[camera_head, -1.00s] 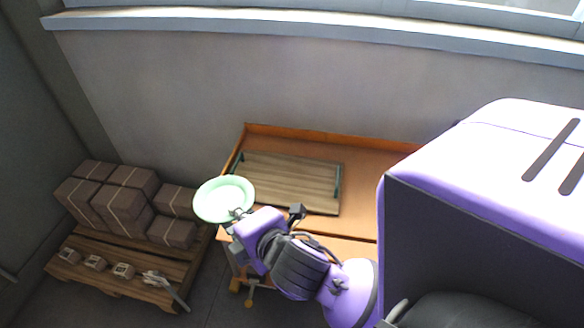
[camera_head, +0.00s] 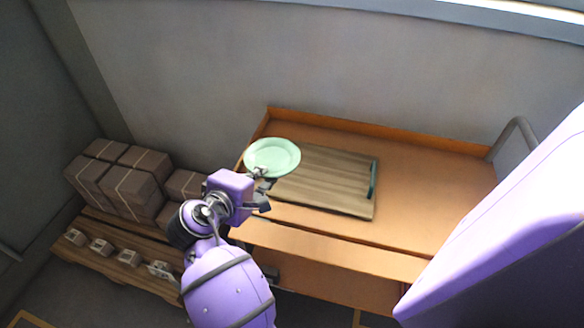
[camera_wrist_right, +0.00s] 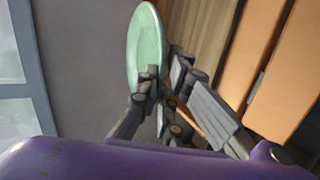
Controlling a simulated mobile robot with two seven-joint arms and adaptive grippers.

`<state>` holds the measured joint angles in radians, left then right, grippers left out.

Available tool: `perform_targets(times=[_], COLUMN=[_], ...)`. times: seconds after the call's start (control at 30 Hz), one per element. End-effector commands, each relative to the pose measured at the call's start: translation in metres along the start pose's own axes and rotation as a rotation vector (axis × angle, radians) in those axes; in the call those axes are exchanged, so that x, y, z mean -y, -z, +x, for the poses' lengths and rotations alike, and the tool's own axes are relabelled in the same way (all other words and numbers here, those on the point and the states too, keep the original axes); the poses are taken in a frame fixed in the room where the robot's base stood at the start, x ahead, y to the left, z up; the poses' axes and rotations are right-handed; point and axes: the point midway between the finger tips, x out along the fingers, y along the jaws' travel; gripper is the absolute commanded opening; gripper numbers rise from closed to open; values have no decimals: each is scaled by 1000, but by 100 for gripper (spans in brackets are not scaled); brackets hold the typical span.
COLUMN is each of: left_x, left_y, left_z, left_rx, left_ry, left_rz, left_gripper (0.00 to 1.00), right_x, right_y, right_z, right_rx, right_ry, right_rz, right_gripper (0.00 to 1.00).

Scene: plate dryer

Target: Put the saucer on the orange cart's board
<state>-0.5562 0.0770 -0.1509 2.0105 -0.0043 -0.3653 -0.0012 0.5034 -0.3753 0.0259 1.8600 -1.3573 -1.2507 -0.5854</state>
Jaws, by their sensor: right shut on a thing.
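The pale green saucer (camera_head: 272,156) is held by its near edge in my right gripper (camera_head: 263,178), which is shut on it. In the head view it overlaps the left end of the wooden board (camera_head: 325,182); its height above the board is hard to tell. In the right wrist view the saucer (camera_wrist_right: 146,50) is between the dark fingers (camera_wrist_right: 163,92). The board lies on the orange cart (camera_head: 430,190) and has a green handle at its right end; its left end is hidden. My left gripper is not in view.
Brown boxes (camera_head: 130,180) are stacked on a wooden pallet (camera_head: 130,268) left of the cart. The cart has a raised back rim (camera_head: 380,138) and a grey handle (camera_head: 517,130) at right. A wall stands behind. The cart top right of the board is clear.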

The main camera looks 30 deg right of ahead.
Motion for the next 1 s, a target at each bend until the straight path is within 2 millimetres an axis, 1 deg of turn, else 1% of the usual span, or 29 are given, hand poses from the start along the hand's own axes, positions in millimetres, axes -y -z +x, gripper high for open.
perform_targets(times=[0.03,0.27,0.3,0.4,0.5,0.57,0.67,0.77,0.8,0.9,1.0], left_x=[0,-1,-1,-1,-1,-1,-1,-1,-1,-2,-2], left_y=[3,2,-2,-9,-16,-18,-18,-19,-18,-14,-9], left_z=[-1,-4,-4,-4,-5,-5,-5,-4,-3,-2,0], left_rx=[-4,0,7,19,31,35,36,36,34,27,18], left_ry=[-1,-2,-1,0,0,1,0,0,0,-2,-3], left_rz=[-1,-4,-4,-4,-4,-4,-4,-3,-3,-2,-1], left_gripper=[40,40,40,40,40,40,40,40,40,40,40], right_x=[-5,-6,3,14,20,23,25,30,39,51,57], right_y=[1,4,5,6,6,7,7,7,7,7,8], right_z=[14,77,86,107,121,126,132,144,146,151,154], right_rx=[0,-1,-1,-1,-2,-3,-2,-2,-3,-2,-4], right_ry=[-9,-7,-4,-4,-3,-3,-3,-4,-1,-2,-3], right_rz=[-1,-1,-5,-5,-2,-3,-1,-3,-4,-4,-1], right_gripper=[0,0,0,0,0,0,0,0,0,0,0])
